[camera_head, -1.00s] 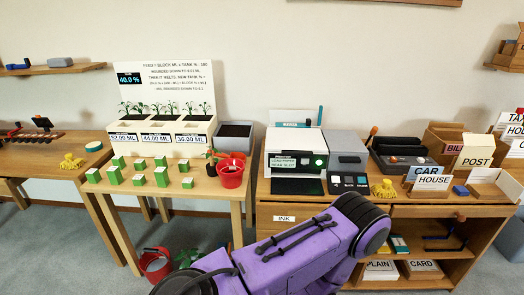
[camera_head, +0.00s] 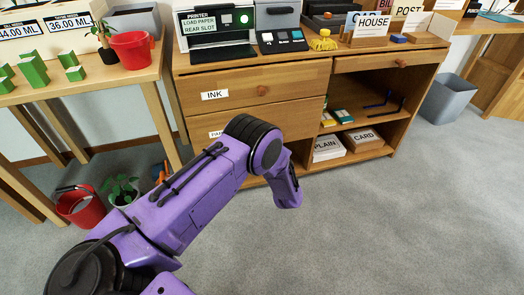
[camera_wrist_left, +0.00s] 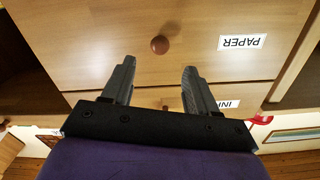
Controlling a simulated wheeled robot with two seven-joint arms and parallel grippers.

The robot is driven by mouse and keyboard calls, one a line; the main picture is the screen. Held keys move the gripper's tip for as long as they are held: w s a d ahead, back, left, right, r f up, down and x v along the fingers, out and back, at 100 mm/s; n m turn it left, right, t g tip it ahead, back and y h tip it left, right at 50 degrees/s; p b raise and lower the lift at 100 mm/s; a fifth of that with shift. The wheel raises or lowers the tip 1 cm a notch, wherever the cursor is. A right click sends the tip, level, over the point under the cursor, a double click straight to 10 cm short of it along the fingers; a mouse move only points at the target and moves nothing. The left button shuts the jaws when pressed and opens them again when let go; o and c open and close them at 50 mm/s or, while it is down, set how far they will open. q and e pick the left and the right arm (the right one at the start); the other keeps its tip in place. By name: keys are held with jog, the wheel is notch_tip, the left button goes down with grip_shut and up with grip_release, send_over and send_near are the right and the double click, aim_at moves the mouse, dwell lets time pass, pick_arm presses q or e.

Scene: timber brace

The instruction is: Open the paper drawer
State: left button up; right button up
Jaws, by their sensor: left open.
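The paper drawer (camera_head: 200,125) is the lower wooden front of the cabinet, below the ink drawer (camera_head: 245,90), and looks shut. My left arm covers much of it in the head view. In the left wrist view, which is upside down, the paper drawer (camera_wrist_left: 110,35) shows its PAPER label (camera_wrist_left: 242,42) and a round brown knob (camera_wrist_left: 160,45). My left gripper (camera_wrist_left: 158,67) is open and empty. The knob appears between and just beyond its fingertips; no contact shows. The left fingers are hidden in the head view. My right gripper is not in view.
The printer (camera_head: 215,30) stands on the cabinet top. Open shelves to the right hold PLAIN (camera_head: 327,148) and CARD (camera_head: 362,140) stacks. A red bucket (camera_head: 80,207) and potted plant (camera_head: 120,190) stand on the floor at left. The carpet in front is clear.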

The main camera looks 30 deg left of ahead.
pick_arm(q)
jog(key=b+x, duration=0.3)
jog(key=x, duration=0.7)
jog(key=shift+w+r, duration=0.1)
jog(key=shift+r, duration=0.05)
jog(key=shift+w+a+r, duration=0.1)
jog(key=shift+w+a, duration=0.15)
grip_shut()
